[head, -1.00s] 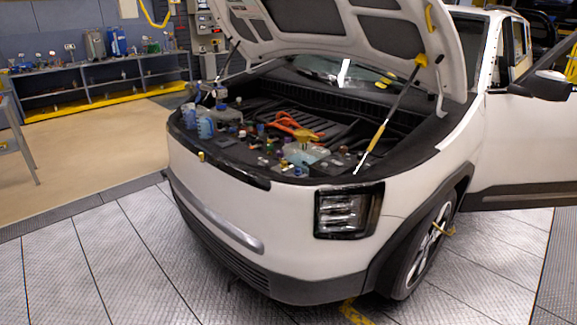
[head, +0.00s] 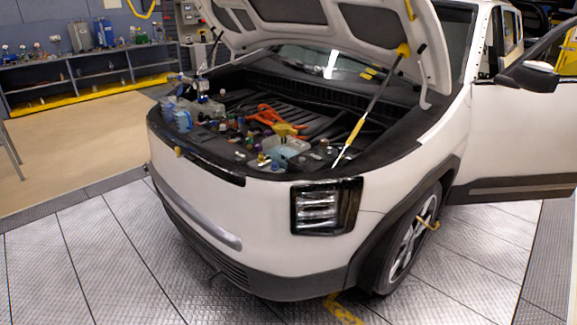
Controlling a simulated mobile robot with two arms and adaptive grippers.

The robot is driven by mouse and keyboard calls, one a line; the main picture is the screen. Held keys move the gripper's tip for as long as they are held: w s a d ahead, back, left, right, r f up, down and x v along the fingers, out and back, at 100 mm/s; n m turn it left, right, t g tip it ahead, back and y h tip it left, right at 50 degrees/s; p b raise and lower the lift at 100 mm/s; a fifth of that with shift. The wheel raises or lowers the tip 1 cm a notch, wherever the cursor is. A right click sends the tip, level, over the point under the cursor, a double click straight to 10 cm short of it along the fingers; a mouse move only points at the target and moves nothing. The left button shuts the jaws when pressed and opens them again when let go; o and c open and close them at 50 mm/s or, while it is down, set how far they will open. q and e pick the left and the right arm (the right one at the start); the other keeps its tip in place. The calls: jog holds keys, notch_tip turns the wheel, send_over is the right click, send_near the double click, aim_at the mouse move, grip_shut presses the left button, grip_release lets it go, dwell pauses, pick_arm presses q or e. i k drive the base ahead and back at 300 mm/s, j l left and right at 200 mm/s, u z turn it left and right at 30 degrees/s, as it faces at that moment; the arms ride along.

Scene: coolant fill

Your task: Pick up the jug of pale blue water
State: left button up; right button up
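Two translucent blue containers stand close together at the left front corner of the car's open front bay. The nearer one (head: 183,121) is a clearer blue and looks like a jug. The other (head: 168,104) is paler and partly hidden. They are small in the picture, so I cannot tell for sure which holds the pale blue water. Neither of my grippers is in view.
The white car (head: 260,220) fills the middle, its hood (head: 320,30) propped up. A clear tank (head: 286,146), an orange cable (head: 268,117) and several bottles crowd the bay. A workbench (head: 75,85) stands at the back left. The tiled floor (head: 80,250) before the car is clear.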

aim_at(182, 112)
jog(key=i+j+z, duration=0.2)
jog(key=i+j, duration=0.5)
jog(key=j, duration=0.15)
